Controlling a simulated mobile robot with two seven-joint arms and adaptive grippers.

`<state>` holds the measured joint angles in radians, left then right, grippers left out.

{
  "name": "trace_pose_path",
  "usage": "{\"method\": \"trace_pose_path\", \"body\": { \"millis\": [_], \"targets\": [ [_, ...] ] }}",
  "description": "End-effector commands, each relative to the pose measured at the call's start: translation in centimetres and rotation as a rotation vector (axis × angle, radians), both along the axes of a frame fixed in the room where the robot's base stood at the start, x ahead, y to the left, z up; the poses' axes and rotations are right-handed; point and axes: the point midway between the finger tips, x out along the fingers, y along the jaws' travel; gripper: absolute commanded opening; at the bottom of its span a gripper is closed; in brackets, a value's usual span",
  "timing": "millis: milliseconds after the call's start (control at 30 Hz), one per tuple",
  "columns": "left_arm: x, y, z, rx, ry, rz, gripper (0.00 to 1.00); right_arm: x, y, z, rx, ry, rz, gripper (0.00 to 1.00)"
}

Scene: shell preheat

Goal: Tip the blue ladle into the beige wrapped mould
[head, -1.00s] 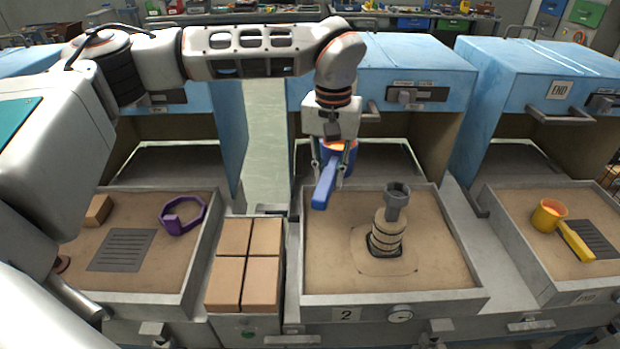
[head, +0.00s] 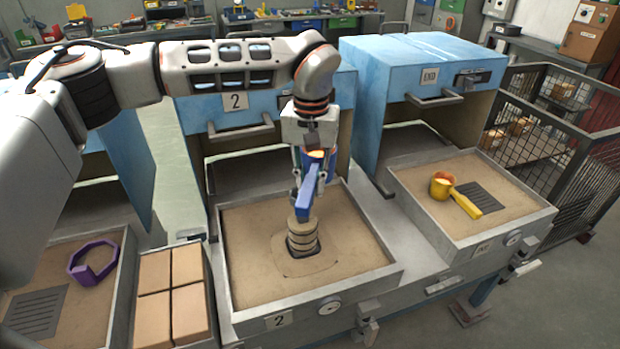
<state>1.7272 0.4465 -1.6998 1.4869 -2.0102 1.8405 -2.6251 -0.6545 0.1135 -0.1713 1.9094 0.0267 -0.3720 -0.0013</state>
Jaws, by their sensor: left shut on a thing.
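My left gripper (head: 309,178) is shut on the blue ladle (head: 307,198) and holds it in the air above the middle sand tray. The ladle's bowl shows an orange glow at its top, partly hidden by the fingers. Its blue handle points down toward the camera. The beige wrapped mould (head: 303,240) stands upright in the middle tray, banded in rings. In this view the handle overlaps the mould's top, so its grey cup is hidden. I cannot tell whether ladle and mould touch. My right gripper is not in view.
The middle tray (head: 235,268) sits before an open blue oven (head: 200,105) marked 2. A yellow ladle (head: 462,203) lies in the right tray (head: 505,227). A purple ring-shaped item (head: 75,270) lies in the left tray. Several tan blocks (head: 187,312) stand between trays.

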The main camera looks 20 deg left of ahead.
Motion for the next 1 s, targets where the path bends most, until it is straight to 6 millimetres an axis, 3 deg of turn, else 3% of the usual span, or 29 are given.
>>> {"method": "trace_pose_path", "body": {
  "millis": [467, 733, 1000],
  "targets": [
    [0.0, 0.0, -2.2, -0.001, -0.002, 0.000, 0.00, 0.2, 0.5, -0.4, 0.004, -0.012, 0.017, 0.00],
    [0.0, 0.0, -3.4, -0.002, -0.001, 0.000, 0.00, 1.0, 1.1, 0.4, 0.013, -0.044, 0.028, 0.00],
    [0.0, -0.2, -3.5, -0.069, -0.006, 0.001, 0.00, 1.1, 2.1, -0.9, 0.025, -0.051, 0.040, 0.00]
  ]
}}
